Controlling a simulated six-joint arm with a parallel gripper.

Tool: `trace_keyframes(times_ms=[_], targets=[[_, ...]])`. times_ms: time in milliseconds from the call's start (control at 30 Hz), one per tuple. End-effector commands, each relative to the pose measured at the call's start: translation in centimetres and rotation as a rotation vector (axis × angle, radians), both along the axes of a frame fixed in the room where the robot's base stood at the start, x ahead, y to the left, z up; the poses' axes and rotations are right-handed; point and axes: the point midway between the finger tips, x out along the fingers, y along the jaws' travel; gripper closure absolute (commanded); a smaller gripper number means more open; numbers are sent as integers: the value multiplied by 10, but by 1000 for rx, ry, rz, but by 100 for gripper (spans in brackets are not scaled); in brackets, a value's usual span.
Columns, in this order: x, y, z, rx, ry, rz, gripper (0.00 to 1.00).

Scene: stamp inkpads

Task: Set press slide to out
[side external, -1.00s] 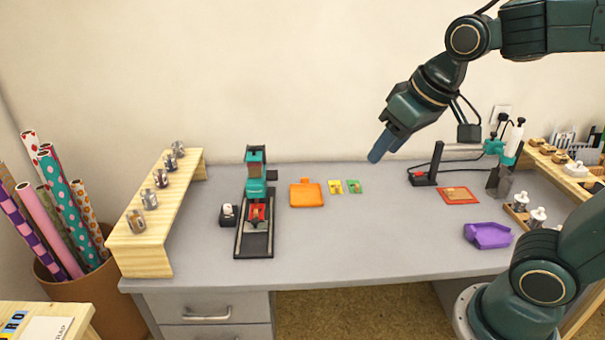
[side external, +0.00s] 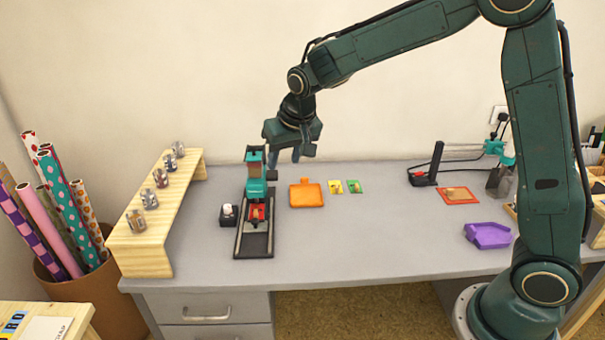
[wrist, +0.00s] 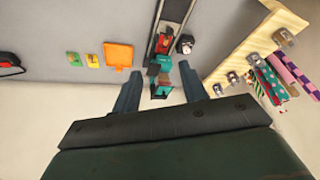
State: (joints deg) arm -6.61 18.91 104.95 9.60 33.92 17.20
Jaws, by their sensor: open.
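The press (side external: 256,180) is a teal and brown upright at the back of a long black base. The press slide (side external: 256,213), a red-topped carriage, sits on the black rail (side external: 253,245) just in front of the press head, with bare rail in front of it. In the wrist view the slide (wrist: 163,44) shows beyond the press head (wrist: 160,68). My gripper (side external: 297,157) is open and empty, above and behind the right side of the press. In the wrist view its two fingers (wrist: 158,86) stand apart, with the press between and beyond them.
A small black block with a white top (side external: 228,213) stands close left of the rail. An orange tray (side external: 305,193) and yellow and green cards lie to the right. A wooden shelf (side external: 150,235) with metal pieces stands at left. The front middle of the desk is clear.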

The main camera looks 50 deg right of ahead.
Motion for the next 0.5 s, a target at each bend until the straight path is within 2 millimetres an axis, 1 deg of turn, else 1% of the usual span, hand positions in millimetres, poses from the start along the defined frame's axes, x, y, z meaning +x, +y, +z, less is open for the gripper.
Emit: trace_keyframes(times_ms=[33, 167, 300, 400, 500], targets=[[10, 2, -12, -2, 7, -8, 57], [34, 7, -40, -5, 12, -31, 57], [56, 11, -71, -11, 16, -55, 57], [68, 14, -91, -15, 19, -71, 57], [76, 16, -106, -17, 19, -81, 57]])
